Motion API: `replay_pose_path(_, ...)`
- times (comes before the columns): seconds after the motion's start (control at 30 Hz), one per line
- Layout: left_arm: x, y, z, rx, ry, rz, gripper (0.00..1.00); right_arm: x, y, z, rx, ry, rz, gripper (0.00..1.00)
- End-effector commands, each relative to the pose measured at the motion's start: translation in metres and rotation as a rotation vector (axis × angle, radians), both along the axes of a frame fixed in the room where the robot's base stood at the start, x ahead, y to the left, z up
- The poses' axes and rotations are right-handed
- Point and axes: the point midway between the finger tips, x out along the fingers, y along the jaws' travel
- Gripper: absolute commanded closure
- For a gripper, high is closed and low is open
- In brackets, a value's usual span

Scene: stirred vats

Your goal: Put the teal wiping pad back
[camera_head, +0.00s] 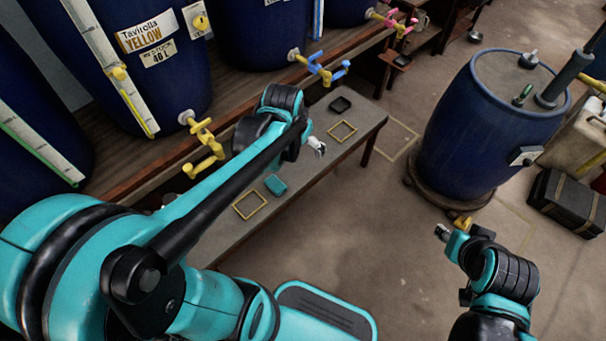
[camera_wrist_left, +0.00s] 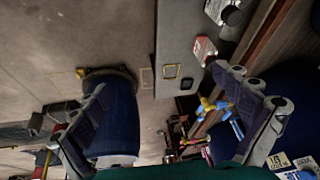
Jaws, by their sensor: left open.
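The teal wiping pad (camera_head: 276,184) lies flat on the grey low bench (camera_head: 375,118), between two yellow outlined rectangles. The nearer outline (camera_head: 250,204) is empty and the pad lies just beyond it, apart from it. The farther outline (camera_head: 342,131) is also empty. My left gripper (camera_wrist_left: 158,80) is open with nothing between its fingers. In the head view its arm reaches over the bench beyond the pad, and the wrist hides most of the gripper. I cannot make out the pad in the left wrist view. My right gripper (camera_head: 446,232) is at the lower right, away from the bench.
A small black tray (camera_head: 340,105) sits at the bench's far end. Blue vats (camera_head: 125,60) with yellow, blue and pink taps stand on the wooden shelf behind. A blue drum (camera_head: 490,130) stands on the right, near my right arm. The floor between is clear.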

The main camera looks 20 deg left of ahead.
Motion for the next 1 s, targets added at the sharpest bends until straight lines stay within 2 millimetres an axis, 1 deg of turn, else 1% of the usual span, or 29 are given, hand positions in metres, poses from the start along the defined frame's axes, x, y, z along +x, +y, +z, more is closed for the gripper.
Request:
replay_pose_path(0.03, -0.017, -0.011, 0.01, -0.009, -0.027, 0.008, 0.0, 0.0, 0.0, 0.0, 0.0, 0.0, 0.0, 0.6)
replay_pose_path(0.1, -0.036, -0.024, 0.021, -0.024, -0.069, 0.027, 0.0, 0.0, 0.0, 0.0, 0.0, 0.0, 0.0, 0.6)
replay_pose_path(0.2, -0.063, -0.04, 0.031, -0.051, -0.125, 0.053, 0.0, 0.0, 0.0, 0.0, 0.0, 0.0, 0.0, 0.6)
replay_pose_path(0.3, -0.086, -0.052, 0.035, -0.078, -0.172, 0.074, 0.0, 0.0, 0.0, 0.0, 0.0, 0.0, 0.0, 0.6)
replay_pose_path(0.4, -0.101, -0.059, 0.035, -0.1, -0.208, 0.088, 0.0, 0.0, 0.0, 0.0, 0.0, 0.0, 0.0, 0.6)
replay_pose_path(0.5, -0.11, -0.064, 0.034, -0.114, -0.229, 0.099, 0.0, 0.0, 0.0, 0.0, 0.0, 0.0, 0.0, 0.6)
replay_pose_path(0.6, -0.114, -0.065, 0.034, -0.122, -0.239, 0.103, 0.0, 0.0, 0.0, 0.0, 0.0, 0.0, 0.0, 0.6)
replay_pose_path(1.0, -0.114, -0.065, 0.034, -0.122, -0.24, 0.104, 0.0, 0.0, 0.0, 0.0, 0.0, 0.0, 0.0, 0.6)
